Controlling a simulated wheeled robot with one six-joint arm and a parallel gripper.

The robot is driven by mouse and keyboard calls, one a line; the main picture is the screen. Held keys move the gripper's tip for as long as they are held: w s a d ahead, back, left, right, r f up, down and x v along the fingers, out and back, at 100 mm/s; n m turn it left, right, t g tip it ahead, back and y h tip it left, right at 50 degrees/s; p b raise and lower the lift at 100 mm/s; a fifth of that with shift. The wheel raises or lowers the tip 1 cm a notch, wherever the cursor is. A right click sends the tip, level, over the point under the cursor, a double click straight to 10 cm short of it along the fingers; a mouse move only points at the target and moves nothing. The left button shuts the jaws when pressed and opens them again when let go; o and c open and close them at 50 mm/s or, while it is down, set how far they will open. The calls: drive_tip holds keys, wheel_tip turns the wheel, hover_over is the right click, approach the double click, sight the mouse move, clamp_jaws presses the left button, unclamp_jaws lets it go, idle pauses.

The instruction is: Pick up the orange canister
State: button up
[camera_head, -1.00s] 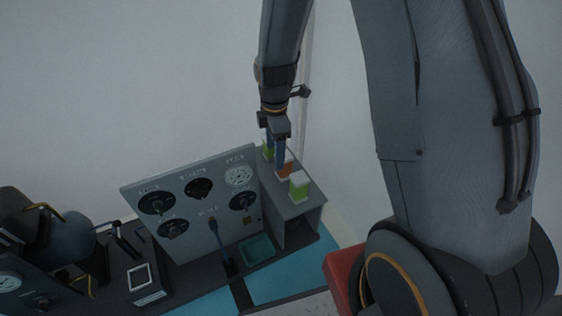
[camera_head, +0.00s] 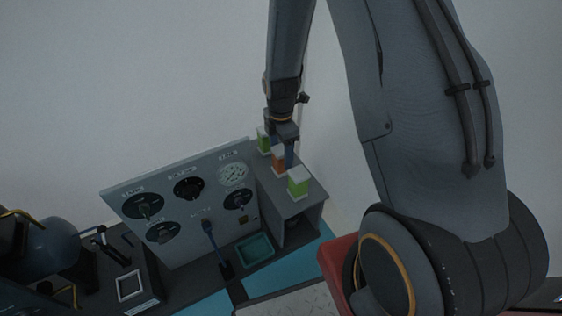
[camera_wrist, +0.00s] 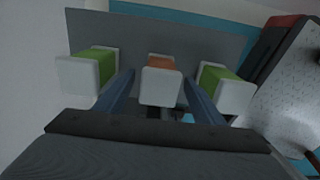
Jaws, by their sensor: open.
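The orange canister (camera_head: 278,160) has a white cap and stands upright on top of the grey shelf box, in the middle of a row. In the wrist view the orange canister (camera_wrist: 161,63) shows its white end toward me, between my two blue fingers. My gripper (camera_wrist: 158,84) is open, with one finger on each side of it and a gap visible on both sides. In the head view my gripper (camera_head: 283,150) is right at the canister from above, and a finger partly hides it. How deep the fingers reach around it is hard to tell.
A green canister (camera_head: 263,140) stands behind the orange one and another green canister (camera_head: 299,182) in front, both close to the fingers. A gauge panel (camera_head: 185,205) stands left of the shelf box (camera_head: 310,198). A teal tray (camera_head: 254,249) lies below.

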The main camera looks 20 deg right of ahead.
wheel_tip(320, 180, down, 5)
drive_tip(key=shift+r+b, duration=0.15)
drive_tip(key=shift+b, duration=0.7)
drive_tip(key=shift+c, duration=0.3)
drive_tip(key=c, duration=1.2)
drive_tip(key=shift+r, duration=0.1)
